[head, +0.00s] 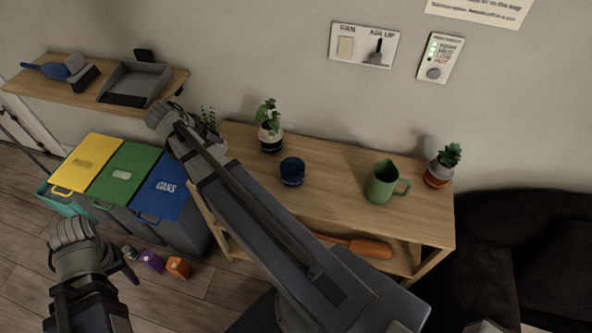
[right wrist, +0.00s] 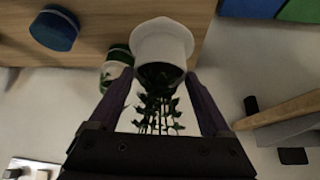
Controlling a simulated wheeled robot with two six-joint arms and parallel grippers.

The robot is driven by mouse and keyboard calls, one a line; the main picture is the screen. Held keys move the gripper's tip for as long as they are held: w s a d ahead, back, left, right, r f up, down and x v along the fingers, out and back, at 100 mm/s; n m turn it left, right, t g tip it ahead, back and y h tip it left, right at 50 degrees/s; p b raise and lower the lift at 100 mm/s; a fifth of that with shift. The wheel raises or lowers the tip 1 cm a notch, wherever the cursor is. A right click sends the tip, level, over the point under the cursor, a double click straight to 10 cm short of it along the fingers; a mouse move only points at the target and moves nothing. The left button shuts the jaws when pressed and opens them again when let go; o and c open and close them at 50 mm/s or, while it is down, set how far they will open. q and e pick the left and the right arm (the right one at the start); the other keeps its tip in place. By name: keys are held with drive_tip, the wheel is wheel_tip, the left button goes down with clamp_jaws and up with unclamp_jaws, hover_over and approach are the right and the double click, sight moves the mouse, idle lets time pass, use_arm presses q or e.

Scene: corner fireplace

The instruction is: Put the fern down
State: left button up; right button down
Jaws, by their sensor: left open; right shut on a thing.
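The fern (head: 208,118) is a small green plant in a white pot (head: 221,152), partly hidden behind my right wrist in the head view. My right gripper (right wrist: 157,77) is shut on it: in the right wrist view its two dark fingers flank the white pot (right wrist: 162,42), and the leaves (right wrist: 158,108) hang towards the palm because the view is inverted. The pot is at the left end of the wooden table (head: 335,160); I cannot tell whether it touches the top. My left gripper (head: 127,268) is open and empty, low at the left above the floor.
On the table stand a potted plant (head: 271,141), a dark blue cup (head: 292,172), a green mug (head: 381,184) and a succulent (head: 438,175). Free tabletop lies between the cup and mug. Bins (head: 122,174) stand left. A wall shelf (head: 45,91) holds a dustpan (head: 137,80).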

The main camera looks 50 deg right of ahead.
drive_tip(key=shift+w+a, duration=0.25)
drive_tip(key=shift+a, duration=0.1)
wheel_tip(320, 180, down, 6)
drive_tip(key=b, duration=0.6)
drive_tip(key=shift+f, duration=0.15)
wheel_tip(320, 180, down, 4)
drive_tip(key=b, duration=0.4)
